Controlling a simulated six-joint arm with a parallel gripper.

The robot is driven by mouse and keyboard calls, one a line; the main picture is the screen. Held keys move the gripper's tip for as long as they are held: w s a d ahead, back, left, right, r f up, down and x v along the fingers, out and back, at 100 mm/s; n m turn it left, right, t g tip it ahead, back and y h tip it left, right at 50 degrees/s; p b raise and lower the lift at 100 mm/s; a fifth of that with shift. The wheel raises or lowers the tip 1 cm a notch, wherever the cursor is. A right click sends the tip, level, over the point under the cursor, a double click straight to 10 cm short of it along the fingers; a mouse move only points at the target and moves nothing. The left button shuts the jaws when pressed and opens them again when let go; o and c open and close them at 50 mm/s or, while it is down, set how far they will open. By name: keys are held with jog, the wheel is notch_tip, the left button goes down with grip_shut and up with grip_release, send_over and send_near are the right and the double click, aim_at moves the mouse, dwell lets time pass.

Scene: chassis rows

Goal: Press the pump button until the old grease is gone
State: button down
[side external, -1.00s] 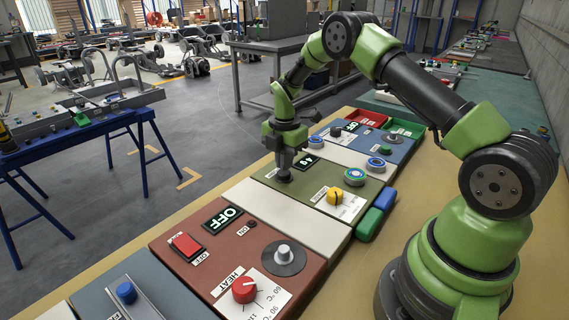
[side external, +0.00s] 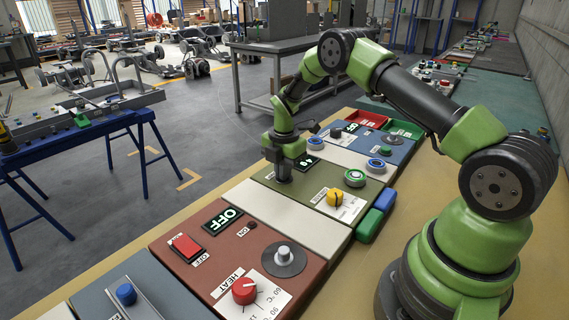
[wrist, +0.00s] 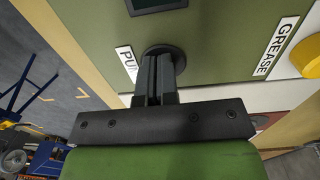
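The olive green panel (side external: 262,178) carries the pump control in the middle of the bench. In the wrist view, a label reading "PU" (wrist: 127,64), partly covered, stands beside a dark round base (wrist: 178,53). My gripper (wrist: 158,58) is shut and empty, fingers pointing down at that base. Its tips cover the button, so I cannot tell how far it is pressed. In the side view my gripper (side external: 284,180) is upright at the panel's surface. The yellow knob (side external: 335,197) sits near the GREASE label (wrist: 276,47). A round gauge (side external: 355,178) shows a green ring.
A small dark display (side external: 306,162) lies behind the gripper, its reading unclear. A red-brown panel (side external: 205,258) with a red switch and HEAT knob is in front. A blue-grey panel (side external: 395,150), red tray (side external: 368,118) and green tray (side external: 405,129) are behind. Blue and green blocks (side external: 375,215) lie right.

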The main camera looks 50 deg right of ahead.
notch_tip(320, 180, up, 14)
dwell(0.6)
dwell(0.4)
jog(key=s+a+r+m+t, duration=0.2)
jog(key=s+a+r+m, duration=0.25)
jog(key=r, duration=0.25)
jog(key=s+a+r+m+t, duration=0.2)
jog(key=s+a+r+m, duration=0.25)
jog(key=r+m, duration=0.2)
jog(key=s+a+m+t+y, duration=0.1)
jog(key=s+a+m, duration=0.1)
jog(key=s+m, duration=0.3)
jog(key=s+a+m+t+y, duration=0.1)
jog(key=s+a+m+t, duration=0.1)
jog(key=s+m, duration=0.4)
jog(key=s+a, duration=0.1)
jog(key=s, duration=0.3)
jog(key=shift+s+a, duration=0.2)
jog(key=shift+a, duration=0.05)
